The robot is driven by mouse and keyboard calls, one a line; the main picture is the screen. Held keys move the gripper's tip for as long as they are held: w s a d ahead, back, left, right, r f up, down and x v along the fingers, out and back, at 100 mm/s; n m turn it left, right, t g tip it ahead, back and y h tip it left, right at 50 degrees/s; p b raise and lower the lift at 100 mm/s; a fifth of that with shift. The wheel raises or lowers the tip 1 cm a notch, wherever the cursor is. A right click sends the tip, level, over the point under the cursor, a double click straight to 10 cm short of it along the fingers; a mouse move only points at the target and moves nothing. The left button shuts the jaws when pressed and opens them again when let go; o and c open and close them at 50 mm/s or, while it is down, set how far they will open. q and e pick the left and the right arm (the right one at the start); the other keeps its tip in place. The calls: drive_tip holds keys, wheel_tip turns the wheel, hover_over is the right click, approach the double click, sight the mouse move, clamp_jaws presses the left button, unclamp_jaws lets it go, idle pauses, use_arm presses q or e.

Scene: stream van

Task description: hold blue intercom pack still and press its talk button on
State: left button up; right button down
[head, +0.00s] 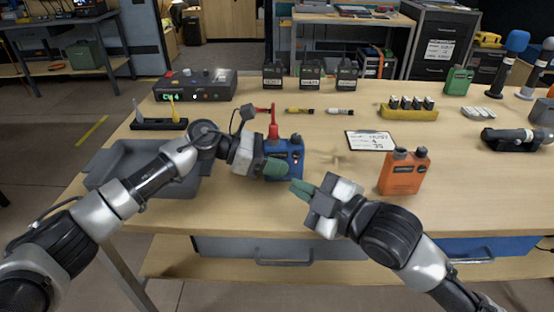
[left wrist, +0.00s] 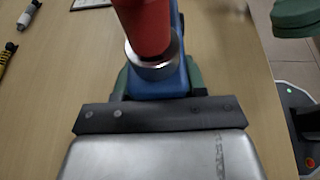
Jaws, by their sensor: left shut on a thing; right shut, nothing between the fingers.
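The blue intercom pack (head: 290,150) stands on the table near its front middle, with a red stalk (head: 273,125) rising from its top left. My left gripper (head: 277,167) is shut on the pack, its green fingers at the pack's lower left. The left wrist view shows the blue body (left wrist: 158,84) between the green fingers, partly hidden by the red stalk (left wrist: 147,25) with its silver collar. My right gripper (head: 298,188) is shut and empty, just in front of and right of the pack, apart from it. I cannot clearly make out the talk button.
An orange pack (head: 404,176) stands to the right, a green one (head: 458,80) at the back right. A grey tray (head: 105,165) lies under my left arm. A label card (head: 369,140) and markers (head: 340,111) lie behind.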

use_arm(q)
drive_tip(key=o, duration=1.1)
drive_tip(key=shift+c, duration=0.2)
